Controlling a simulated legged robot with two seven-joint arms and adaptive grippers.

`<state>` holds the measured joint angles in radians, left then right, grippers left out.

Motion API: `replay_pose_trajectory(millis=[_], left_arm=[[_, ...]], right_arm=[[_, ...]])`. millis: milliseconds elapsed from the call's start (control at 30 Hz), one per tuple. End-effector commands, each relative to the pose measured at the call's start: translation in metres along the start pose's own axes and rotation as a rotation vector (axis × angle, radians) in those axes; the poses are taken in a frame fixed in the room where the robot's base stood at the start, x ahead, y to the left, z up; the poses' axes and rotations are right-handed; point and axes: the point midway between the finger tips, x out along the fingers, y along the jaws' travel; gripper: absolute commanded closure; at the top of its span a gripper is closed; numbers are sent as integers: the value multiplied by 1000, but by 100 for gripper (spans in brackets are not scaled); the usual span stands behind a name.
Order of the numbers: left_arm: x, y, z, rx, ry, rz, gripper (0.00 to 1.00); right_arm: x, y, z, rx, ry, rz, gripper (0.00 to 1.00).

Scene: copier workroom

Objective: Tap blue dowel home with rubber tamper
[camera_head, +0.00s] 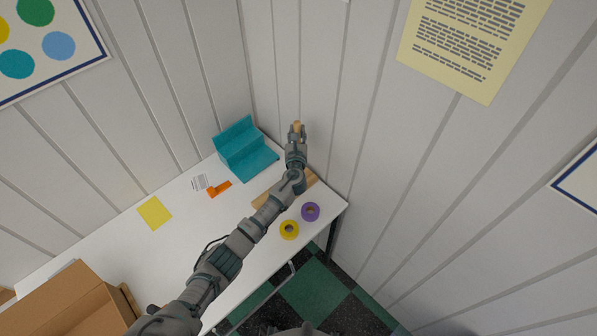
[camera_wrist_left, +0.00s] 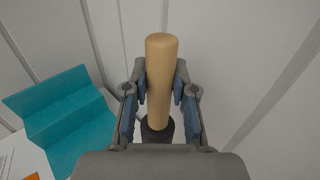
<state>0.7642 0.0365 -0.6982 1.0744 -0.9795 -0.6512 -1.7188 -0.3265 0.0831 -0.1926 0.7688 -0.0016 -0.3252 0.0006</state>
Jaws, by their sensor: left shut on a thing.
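My left gripper (camera_head: 297,132) is shut on the rubber tamper (camera_wrist_left: 161,65). In the left wrist view the tamper has a pale wooden handle between the two fingers and a dark end below them. In the head view the handle top (camera_head: 297,124) shows above the fingers. The gripper is over the far right corner of the table, near the wall. A wooden board (camera_head: 264,203) lies under my left arm, which partly covers it. I cannot see the blue dowel. My right gripper is not in view.
The white table (camera_head: 110,232) holds a teal stepped stand (camera_head: 246,150), an orange tool (camera_head: 219,190), a yellow sheet (camera_head: 155,212), and yellow (camera_head: 289,230) and purple (camera_head: 310,212) tape rolls. A cardboard box (camera_head: 75,308) is at the near left. Walls close in behind and right.

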Motion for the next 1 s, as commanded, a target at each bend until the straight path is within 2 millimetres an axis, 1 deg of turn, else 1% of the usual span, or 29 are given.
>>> replay_pose_trajectory(millis=[33,233,300,400,500,600,700,1000], left_arm=[[0,0,8,0,-3,0,100],[0,0,20,0,-2,0,100],[1,0,34,0,-3,0,100],[1,0,48,0,-3,0,100],[1,0,60,1,-2,0,100],[1,0,68,1,-2,0,100],[1,0,71,1,-1,0,100],[1,0,69,0,-1,0,100]], right_arm=[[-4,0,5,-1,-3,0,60],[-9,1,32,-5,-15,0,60],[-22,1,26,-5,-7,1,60],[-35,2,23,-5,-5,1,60],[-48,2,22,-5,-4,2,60],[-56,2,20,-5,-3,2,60],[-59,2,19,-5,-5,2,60],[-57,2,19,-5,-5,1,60]])
